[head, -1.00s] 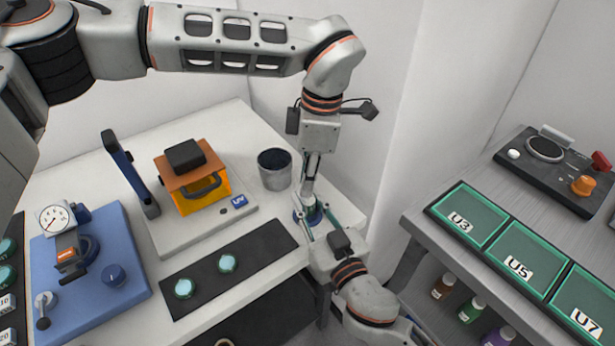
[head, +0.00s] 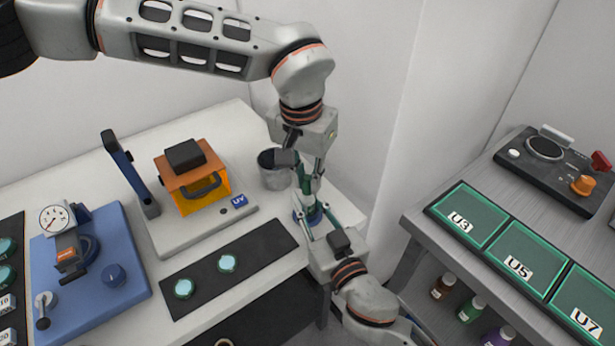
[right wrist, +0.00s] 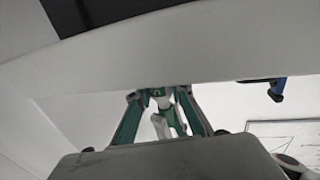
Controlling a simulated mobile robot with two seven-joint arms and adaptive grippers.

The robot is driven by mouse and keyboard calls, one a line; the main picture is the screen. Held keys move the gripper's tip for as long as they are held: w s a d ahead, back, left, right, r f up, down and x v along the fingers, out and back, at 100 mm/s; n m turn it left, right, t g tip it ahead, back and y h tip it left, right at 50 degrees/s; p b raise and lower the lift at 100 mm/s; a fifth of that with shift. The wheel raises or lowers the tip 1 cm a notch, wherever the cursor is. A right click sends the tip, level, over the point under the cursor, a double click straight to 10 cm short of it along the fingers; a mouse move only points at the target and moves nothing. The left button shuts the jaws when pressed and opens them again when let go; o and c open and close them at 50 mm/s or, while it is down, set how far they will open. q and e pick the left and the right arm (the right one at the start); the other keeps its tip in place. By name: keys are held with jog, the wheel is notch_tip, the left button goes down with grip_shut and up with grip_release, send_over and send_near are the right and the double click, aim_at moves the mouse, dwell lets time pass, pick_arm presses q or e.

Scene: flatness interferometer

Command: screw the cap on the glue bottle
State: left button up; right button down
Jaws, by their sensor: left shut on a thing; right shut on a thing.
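My left gripper (head: 312,186) comes down from above at the table's right end, its fingers pointing down and shut. The cap is hidden between its fingertips. My right gripper (head: 315,214) reaches up from below right, with its green fingers shut around the glue bottle, which is mostly covered by both grippers. The right wrist view shows the right fingers (right wrist: 160,112) with a pale shape between them; I cannot tell bottle from left gripper there. The left fingertips are directly above the right ones. Whether cap and bottle neck touch cannot be seen.
A grey cup (head: 274,170) stands close to the left gripper. An orange UV box (head: 200,190), a black mat (head: 250,262) with two teal discs and a blue gauge base (head: 120,245) lie left. A grey bench (head: 412,222) with green trays stands right.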

pick_arm(q)
jog(key=shift+m, duration=0.9)
jog(key=o, duration=0.7)
jog(key=shift+c, duration=0.2)
jog(key=shift+r, duration=2.25)
jog(key=shift+c, duration=0.4)
